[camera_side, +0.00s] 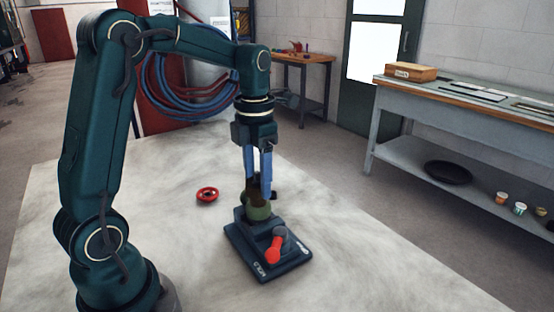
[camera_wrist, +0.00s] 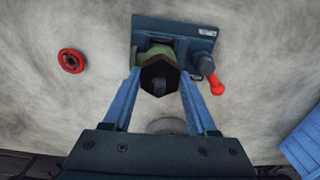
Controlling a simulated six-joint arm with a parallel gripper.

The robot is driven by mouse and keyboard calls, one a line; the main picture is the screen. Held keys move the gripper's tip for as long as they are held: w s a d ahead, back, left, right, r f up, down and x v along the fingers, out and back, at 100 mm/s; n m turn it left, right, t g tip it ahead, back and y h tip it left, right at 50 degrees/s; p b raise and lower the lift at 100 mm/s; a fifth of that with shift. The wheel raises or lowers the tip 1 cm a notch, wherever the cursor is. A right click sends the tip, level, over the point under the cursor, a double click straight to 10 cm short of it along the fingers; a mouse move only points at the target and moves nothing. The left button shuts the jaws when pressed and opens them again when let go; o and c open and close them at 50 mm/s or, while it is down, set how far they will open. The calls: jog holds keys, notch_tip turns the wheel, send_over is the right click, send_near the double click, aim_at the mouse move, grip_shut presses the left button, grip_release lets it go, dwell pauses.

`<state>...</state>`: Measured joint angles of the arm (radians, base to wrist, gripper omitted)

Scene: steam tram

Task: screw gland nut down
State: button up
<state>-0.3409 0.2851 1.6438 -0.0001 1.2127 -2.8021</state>
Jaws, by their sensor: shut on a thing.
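The gland nut (camera_wrist: 147,74) is a dark hexagonal piece with a round stem in its middle, in the wrist view. It sits on top of a green valve body (camera_side: 258,212). My gripper (camera_side: 258,196) points straight down over the valve, with its blue fingers on opposite sides of the nut; it also shows in the wrist view (camera_wrist: 160,76). It is shut on the nut. In the side view the fingers partly hide the nut. I cannot tell how far down the thread it sits.
The valve stands on a dark blue base plate (camera_side: 240,252) with a red-handled lever (camera_side: 273,250). A red handwheel (camera_side: 207,195) lies left of it on the pale tabletop (camera_side: 160,200). A round grey thing (camera_wrist: 167,126) is partly hidden by my gripper. The tabletop is otherwise mostly clear.

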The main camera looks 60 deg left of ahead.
jog(key=shift+f, duration=0.6)
dwell(0.7)
jog(key=o, duration=0.7)
grip_shut()
jog(key=m, duration=0.4)
jog(key=shift+m, duration=1)
jog(key=m, duration=0.6)
